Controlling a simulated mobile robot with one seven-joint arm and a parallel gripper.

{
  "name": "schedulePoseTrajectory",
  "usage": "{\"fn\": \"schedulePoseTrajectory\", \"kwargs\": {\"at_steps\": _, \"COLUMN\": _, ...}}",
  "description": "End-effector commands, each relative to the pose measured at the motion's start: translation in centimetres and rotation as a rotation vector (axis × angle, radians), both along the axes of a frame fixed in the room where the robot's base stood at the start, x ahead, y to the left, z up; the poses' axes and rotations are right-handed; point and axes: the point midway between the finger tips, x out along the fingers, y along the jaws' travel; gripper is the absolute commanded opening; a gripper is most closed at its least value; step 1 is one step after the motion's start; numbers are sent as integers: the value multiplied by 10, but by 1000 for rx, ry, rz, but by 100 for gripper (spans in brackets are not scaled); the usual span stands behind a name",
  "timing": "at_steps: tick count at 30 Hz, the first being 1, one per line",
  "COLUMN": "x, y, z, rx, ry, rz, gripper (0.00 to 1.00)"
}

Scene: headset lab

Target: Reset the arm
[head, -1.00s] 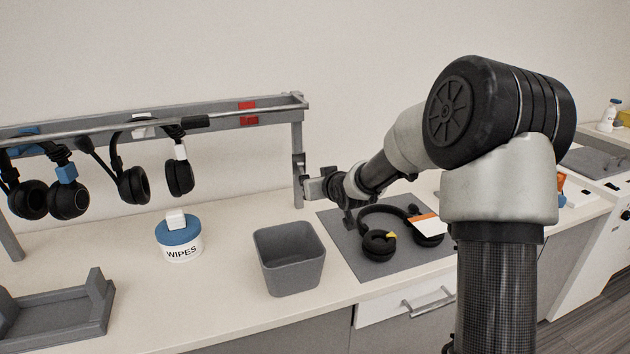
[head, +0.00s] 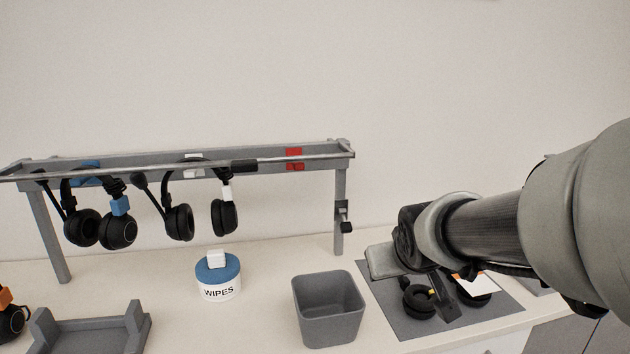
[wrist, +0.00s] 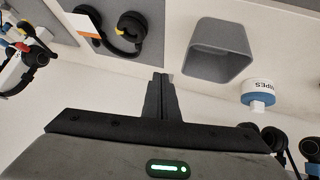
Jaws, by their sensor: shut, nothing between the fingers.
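My arm reaches in from the right in the head view. My gripper (wrist: 161,80) is shut and empty, its two dark fingers together in the wrist view. In the head view the wrist end hangs over the grey mat (head: 401,323) and partly hides the black headset (head: 418,302) lying there. That headset, with a white and orange card (wrist: 88,25) on it, also shows in the wrist view (wrist: 130,25). The fingers appear above the counter, apart from the headset and the bin.
A grey bin (head: 328,312) stands left of the mat, and a wipes tub (head: 218,280) left of it. A grey rail (head: 240,166) holds several headsets. A grey cradle (head: 95,336) stands at the front left. More headsets (wrist: 35,55) show at the wrist view's left.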

Motion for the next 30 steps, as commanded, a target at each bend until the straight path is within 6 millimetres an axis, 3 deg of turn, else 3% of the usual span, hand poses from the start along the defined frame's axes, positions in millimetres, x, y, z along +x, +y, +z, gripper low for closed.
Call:
{"fn": "schedulePoseTrajectory", "kwargs": {"at_steps": 1, "x": -26, "y": 2, "z": 11, "rx": 5, "ry": 20, "rz": -13, "gripper": 0}}
{"fn": "schedulePoseTrajectory", "kwargs": {"at_steps": 6, "x": -98, "y": 3, "z": 16, "rx": 53, "ry": 121, "rz": -64, "gripper": 0}}
{"fn": "schedulePoseTrajectory", "kwargs": {"at_steps": 16, "x": -202, "y": 16, "z": 10, "rx": 166, "ry": 267, "rz": -94, "gripper": 0}}
{"fn": "schedulePoseTrajectory", "kwargs": {"at_steps": 17, "x": -199, "y": 15, "z": 29, "rx": 163, "ry": 267, "rz": -96, "gripper": 0}}
{"fn": "schedulePoseTrajectory", "kwargs": {"at_steps": 26, "x": -197, "y": 15, "z": 99, "rx": 159, "ry": 267, "rz": -96, "gripper": 0}}
{"fn": "schedulePoseTrajectory", "kwargs": {"at_steps": 30, "x": -197, "y": 15, "z": 148, "rx": 159, "ry": 266, "rz": -97, "gripper": 0}}
